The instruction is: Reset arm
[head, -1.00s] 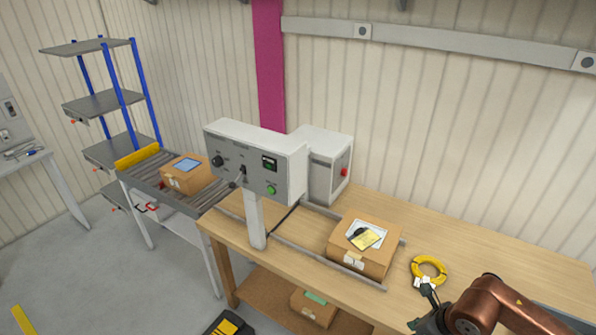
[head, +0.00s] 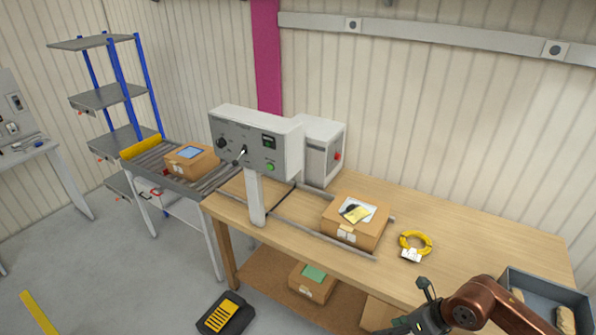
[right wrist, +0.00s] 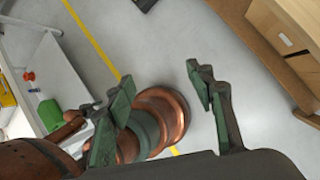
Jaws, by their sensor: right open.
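My right gripper (head: 418,308) is near the front edge of the wooden workbench (head: 480,235), with its arm coming in from the lower right. In the right wrist view its two fingers (right wrist: 160,92) are spread apart with nothing between them. A yellow cable coil (head: 428,239) with a white tag (head: 411,255) lies on the bench, beyond and apart from the gripper. My left gripper is not seen in the head view.
A cardboard box (head: 354,223) with papers on top sits on the bench rails, beside a grey control panel (head: 250,143). A grey bin (head: 545,297) stands at right. Another box (head: 190,160) rests on the roller conveyor (head: 165,167). Open floor shows below in the right wrist view.

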